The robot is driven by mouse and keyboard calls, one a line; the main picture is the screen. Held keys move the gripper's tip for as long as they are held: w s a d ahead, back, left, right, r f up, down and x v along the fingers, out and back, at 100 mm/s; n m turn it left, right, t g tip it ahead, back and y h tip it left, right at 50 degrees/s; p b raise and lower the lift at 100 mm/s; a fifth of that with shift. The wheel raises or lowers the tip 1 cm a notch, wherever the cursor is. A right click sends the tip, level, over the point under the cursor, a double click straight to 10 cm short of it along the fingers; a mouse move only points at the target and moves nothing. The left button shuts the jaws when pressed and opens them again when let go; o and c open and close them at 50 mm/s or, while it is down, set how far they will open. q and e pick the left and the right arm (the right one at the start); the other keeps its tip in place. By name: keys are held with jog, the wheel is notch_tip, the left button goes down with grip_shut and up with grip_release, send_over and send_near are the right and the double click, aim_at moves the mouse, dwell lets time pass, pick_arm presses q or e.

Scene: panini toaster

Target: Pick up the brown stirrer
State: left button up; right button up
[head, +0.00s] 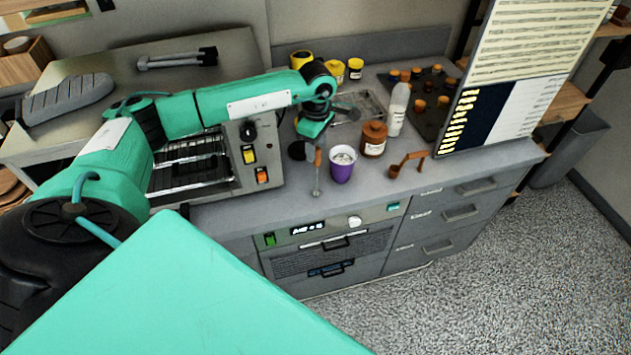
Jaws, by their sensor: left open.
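A slim stirrer with a brown handle (317,157) and a paler lower part shows on the grey counter, left of a purple cup (342,167). My left gripper (308,149) is open and hangs just above and beside the brown handle. Its fingers are small and dark here, and I cannot tell whether they touch the handle. A second brown piece (407,160), bent and with a thin handle, lies on the counter right of the cup. My right gripper is not in view.
A brown jar (373,139) and a white bottle (397,110) stand behind the cup. Yellow-lidded containers (355,68) stand at the back. The panini toaster (190,165) is to the left. A menu board (510,85) rises at right. The counter's front strip (290,205) is clear.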

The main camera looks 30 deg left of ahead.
aim_at(316, 164)
pick_arm(q)
notch_tip(316, 164, down, 4)
jog(key=shift+w+a+b, duration=0.1)
jog(key=shift+b, duration=0.35)
jog(key=shift+w+a+f, duration=0.1)
jog(key=shift+w+f, duration=0.1)
jog(key=shift+f, duration=0.15)
jog(key=shift+s+r, duration=0.15)
jog(key=shift+c, duration=1.1)
jog(key=shift+s, duration=0.1)
jog(key=c, duration=0.4)
grip_shut()
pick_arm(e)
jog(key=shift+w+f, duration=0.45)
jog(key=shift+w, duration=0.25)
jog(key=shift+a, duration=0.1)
